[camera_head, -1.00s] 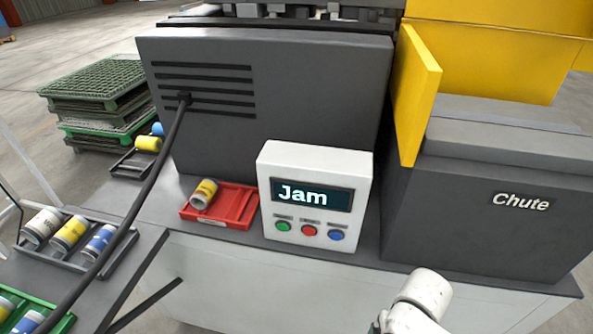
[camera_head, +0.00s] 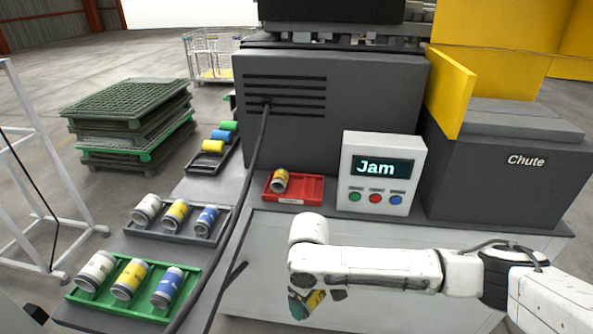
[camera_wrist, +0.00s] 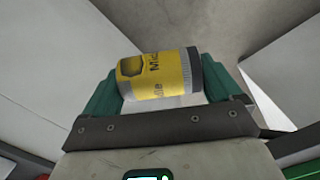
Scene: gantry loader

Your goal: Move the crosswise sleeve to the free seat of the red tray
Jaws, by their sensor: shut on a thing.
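My gripper (camera_head: 306,304) hangs low in front of the machine's pale front panel, below and in front of the red tray. In the wrist view, its two green fingers (camera_wrist: 160,88) are shut on a yellow sleeve (camera_wrist: 158,74) with a grey end band, which lies across between them. In the head view the held sleeve is small and partly hidden by my gripper. The red tray (camera_head: 311,199) lies on the ledge left of the panel. Another yellow sleeve (camera_head: 280,181) leans in its left seat; the room to its right is empty.
A white control panel (camera_head: 382,173) reading "Jam" stands right of the red tray. A black cable (camera_head: 245,190) hangs left of it. A grey tray (camera_head: 176,236), a green tray (camera_head: 78,293) and a dark back tray (camera_head: 203,166) hold sleeves. The chute (camera_head: 505,175) is at right.

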